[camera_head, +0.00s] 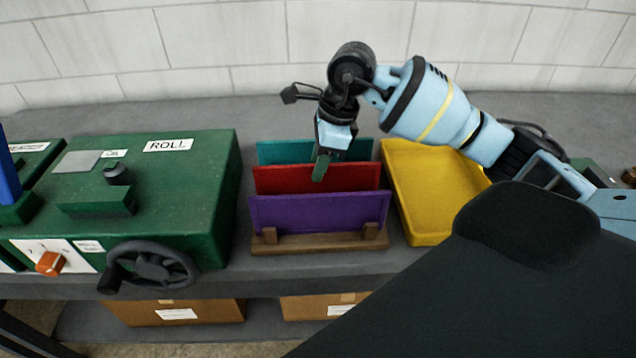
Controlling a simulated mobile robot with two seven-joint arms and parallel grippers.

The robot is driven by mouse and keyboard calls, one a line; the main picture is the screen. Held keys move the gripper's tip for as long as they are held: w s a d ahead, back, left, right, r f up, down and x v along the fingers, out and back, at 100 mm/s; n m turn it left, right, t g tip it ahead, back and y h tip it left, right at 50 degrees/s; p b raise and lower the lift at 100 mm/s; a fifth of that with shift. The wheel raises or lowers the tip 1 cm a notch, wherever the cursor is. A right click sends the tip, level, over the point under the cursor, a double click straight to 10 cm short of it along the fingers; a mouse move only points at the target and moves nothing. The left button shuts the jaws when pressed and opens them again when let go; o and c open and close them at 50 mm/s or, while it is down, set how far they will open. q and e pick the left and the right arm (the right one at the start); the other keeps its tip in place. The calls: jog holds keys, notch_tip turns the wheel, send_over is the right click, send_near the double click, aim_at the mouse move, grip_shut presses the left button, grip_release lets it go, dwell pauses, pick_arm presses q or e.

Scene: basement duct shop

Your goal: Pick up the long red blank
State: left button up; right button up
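The long red blank (280,180) stands on edge in a wooden rack (300,246), between a teal blank (285,152) behind and a purple blank (310,213) in front. My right gripper (322,160) comes down from above over the middle of the rack. One dark green fingertip shows in front of the red blank's upper part. The other finger is hidden, so I cannot tell whether the gripper is closed on the blank or touching it. My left gripper is not in view.
A yellow tray (437,190), seemingly empty, sits right of the rack. A green roll machine (185,190) with a black handwheel (153,266) stands to the left. Cardboard boxes (200,311) lie on the shelf below. A white block wall (220,40) rises behind the bench.

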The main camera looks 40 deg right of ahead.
aim_at(317, 184)
jog(key=x, duration=0.4)
jog(key=shift+s+d+f, duration=0.1)
jog(key=shift+d, duration=0.1)
jog(key=shift+c, duration=0.2)
grip_shut()
